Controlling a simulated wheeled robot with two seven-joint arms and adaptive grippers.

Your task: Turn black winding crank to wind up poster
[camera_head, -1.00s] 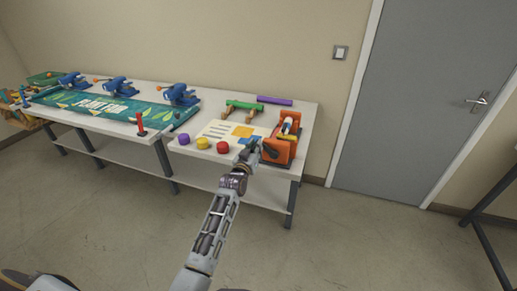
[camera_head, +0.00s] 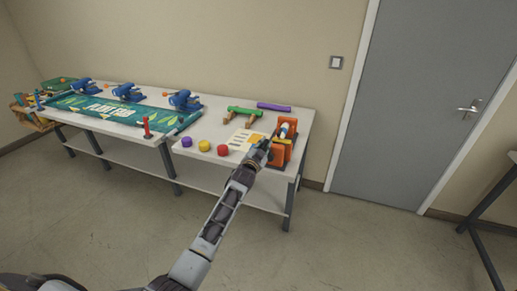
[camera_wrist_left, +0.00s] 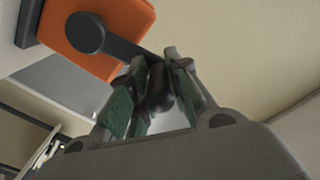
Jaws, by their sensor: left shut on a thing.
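The orange winder (camera_head: 289,147) stands at the right end of the white table, with a pale roller (camera_head: 287,128) between its side plates. A white poster sheet with an orange patch (camera_head: 245,137) lies to its left, partly hidden by my arm. My left gripper (camera_head: 262,147) is at the winder's left side and covers the crank in the head view. In the left wrist view, the black crank arm (camera_wrist_left: 125,48) runs from a round hub on the orange plate to my left gripper (camera_wrist_left: 155,95). Its fingers are shut around the dark crank handle (camera_wrist_left: 159,92). My right gripper is out of view.
Purple, yellow and red knobs (camera_head: 204,146) stand at the table's front edge, left of my arm. A green stand (camera_head: 245,112) and a purple bar (camera_head: 273,107) lie behind. A teal banner (camera_head: 110,108) with blue devices fills the left part.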

